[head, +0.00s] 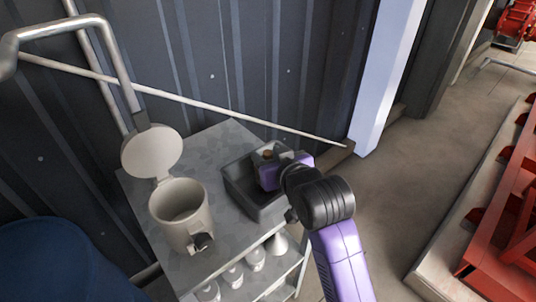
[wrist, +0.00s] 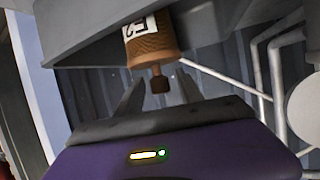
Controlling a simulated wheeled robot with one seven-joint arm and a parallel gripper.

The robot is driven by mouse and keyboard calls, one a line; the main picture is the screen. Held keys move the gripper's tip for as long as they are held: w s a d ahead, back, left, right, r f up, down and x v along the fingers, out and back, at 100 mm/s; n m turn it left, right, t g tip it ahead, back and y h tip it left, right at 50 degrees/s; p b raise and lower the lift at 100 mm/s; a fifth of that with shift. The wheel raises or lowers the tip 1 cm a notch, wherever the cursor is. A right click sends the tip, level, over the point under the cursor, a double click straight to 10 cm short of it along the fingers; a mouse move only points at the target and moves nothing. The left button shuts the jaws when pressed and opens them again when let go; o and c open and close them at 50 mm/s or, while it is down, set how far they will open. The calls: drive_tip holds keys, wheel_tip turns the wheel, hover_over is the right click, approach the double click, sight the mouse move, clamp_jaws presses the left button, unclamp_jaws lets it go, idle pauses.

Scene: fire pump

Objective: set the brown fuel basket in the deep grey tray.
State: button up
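The brown fuel basket (wrist: 152,45) is an orange-brown cylinder with a white label and a narrow knob; it appears upside down in the wrist view. A small brown part of it (head: 267,154) shows beside my gripper in the head view. The deep grey tray (head: 268,214) stands on the cart top, and its wall (wrist: 225,40) shows behind the basket in the wrist view. The basket is inside the tray's outline; its base is cut off, so I cannot tell if it rests on the floor. My gripper (wrist: 159,82) is open, fingers apart on either side of the knob.
A grey metal cart (head: 225,148) carries the tray and a beige pot (head: 181,228) with a raised round lid (head: 152,151) to the left. Several pale containers (head: 233,275) stand on the lower shelf. A pale rail runs behind, along the corrugated wall.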

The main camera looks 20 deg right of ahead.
drive_tip(key=shift+s+r, duration=0.15)
drive_tip(key=shift+r, duration=0.05)
drive_tip(key=v, duration=1.1)
drive_tip(key=shift+s, duration=0.3)
drive_tip(key=shift+r, duration=0.15)
drive_tip(key=s+d+f, duration=0.1)
drive_tip(key=s+f, duration=1.2)
drive_tip(key=s, duration=0.3)
drive_tip(key=s+r+t, duration=0.1)
drive_tip(key=s, duration=1.6)
drive_tip(key=shift+a+r, duration=0.2)
drive_tip(key=shift+a, duration=0.1)
